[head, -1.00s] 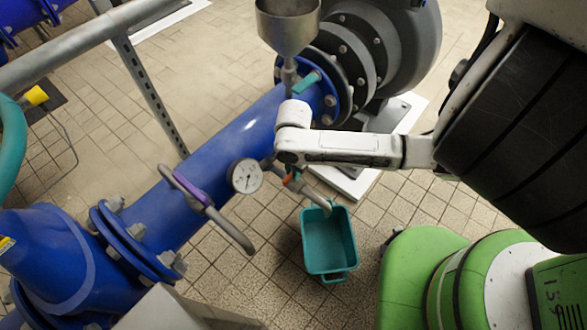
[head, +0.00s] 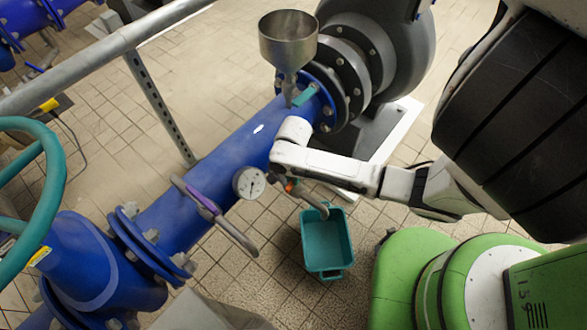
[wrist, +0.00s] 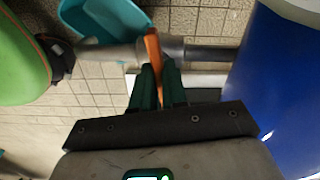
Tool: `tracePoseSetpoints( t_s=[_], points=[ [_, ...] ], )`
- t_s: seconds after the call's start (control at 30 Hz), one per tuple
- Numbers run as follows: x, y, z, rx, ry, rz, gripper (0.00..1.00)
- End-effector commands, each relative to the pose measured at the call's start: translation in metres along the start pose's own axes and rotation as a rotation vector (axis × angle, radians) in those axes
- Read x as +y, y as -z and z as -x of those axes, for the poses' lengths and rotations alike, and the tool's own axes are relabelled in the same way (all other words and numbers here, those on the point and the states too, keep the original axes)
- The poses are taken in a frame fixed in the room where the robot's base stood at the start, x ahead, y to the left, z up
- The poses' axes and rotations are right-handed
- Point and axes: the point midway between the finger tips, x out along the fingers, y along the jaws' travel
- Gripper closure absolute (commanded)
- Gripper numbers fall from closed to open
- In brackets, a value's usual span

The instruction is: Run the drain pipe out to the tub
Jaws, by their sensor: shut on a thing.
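The drain pipe (head: 312,197) is a short grey tube on the side of the big blue pipe (head: 225,150). In the head view its bent outer end overlaps the far rim of the teal tub (head: 327,262) on the floor; the height between them is unclear. In the wrist view the drain pipe (wrist: 205,53) runs left from the blue pipe (wrist: 270,90), and part of the tub (wrist: 100,20) shows at the top. My gripper (wrist: 157,75) has dark green fingers shut on an orange handle (wrist: 153,48) at the drain pipe. In the head view my wrist mostly hides the fingers.
A pressure gauge (head: 249,182) and a purple-marked lever (head: 203,200) stick out left of the drain pipe. A metal funnel (head: 288,42) stands above the blue pipe. A teal handwheel (head: 50,190) is at far left.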

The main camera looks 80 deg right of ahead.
Motion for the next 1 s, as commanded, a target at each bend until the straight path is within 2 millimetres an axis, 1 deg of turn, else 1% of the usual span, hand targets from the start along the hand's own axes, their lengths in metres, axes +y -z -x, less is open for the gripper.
tracePoseSetpoints(
  t_s=[0.03, 0.37, 1.0],
  points=[
    [0.0003, -0.0022, 0.0074, -0.007, -0.002, 0.019, 1.00],
    [0.0010, -0.0014, 0.0036, -0.005, -0.002, 0.211, 1.00],
    [0.0021, 0.0005, 0.0003, -0.002, 0.002, 0.812, 1.00]
  ],
)
